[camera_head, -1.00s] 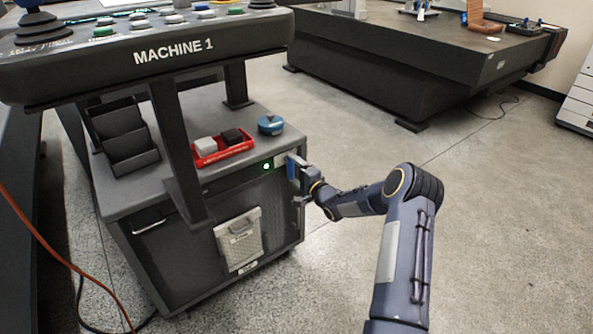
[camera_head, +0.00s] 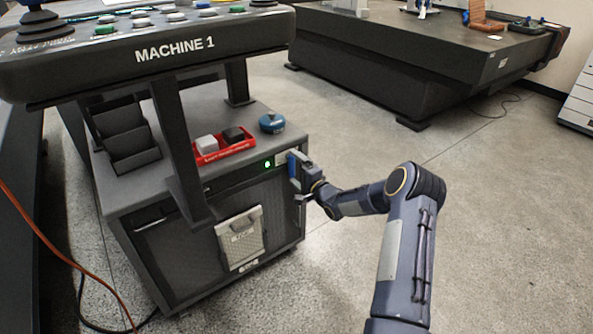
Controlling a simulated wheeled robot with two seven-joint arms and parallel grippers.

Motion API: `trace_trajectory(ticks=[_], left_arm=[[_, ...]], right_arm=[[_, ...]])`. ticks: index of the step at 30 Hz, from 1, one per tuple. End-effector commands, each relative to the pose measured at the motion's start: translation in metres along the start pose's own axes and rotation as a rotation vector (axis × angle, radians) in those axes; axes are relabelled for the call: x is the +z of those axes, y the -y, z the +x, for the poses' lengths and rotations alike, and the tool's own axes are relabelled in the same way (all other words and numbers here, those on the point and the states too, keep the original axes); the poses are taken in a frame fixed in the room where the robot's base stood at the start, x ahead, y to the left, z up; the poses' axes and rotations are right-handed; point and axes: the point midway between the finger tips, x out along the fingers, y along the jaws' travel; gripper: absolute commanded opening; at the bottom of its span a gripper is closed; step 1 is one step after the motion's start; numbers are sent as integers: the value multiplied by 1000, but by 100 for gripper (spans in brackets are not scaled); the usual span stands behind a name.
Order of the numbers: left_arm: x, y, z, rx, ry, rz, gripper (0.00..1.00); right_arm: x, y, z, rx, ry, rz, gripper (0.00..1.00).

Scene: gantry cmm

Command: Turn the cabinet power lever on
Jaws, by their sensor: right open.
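The dark grey cabinet (camera_head: 195,245) stands below the MACHINE 1 console. A green light (camera_head: 267,164) glows on its upper front edge. A pale plate (camera_head: 282,158) sits right of the light, by the cabinet's right front corner. A blue part (camera_head: 291,165), perhaps the lever, shows at this plate, partly covered by my gripper. My right gripper (camera_head: 297,179) is at that corner, open, with its fingers close to the blue part. Whether they touch it cannot be told. My left gripper is not in view.
On the cabinet top are a red tray (camera_head: 226,153) with a white and a black block, a blue round object (camera_head: 272,123) and a black stepped holder (camera_head: 127,140). The console (camera_head: 150,55) overhangs it.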

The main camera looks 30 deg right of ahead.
Motion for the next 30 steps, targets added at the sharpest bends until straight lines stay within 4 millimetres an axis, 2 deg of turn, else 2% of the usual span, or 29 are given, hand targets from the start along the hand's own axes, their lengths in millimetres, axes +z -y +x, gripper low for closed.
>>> trace_trajectory(ticks=[15,19,30], left_arm=[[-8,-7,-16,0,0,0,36],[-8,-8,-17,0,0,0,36],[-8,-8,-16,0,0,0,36]], right_arm=[[-1,0,-72,3,-2,2,100],[0,0,-77,1,0,2,100],[0,0,-78,1,-1,1,100]])
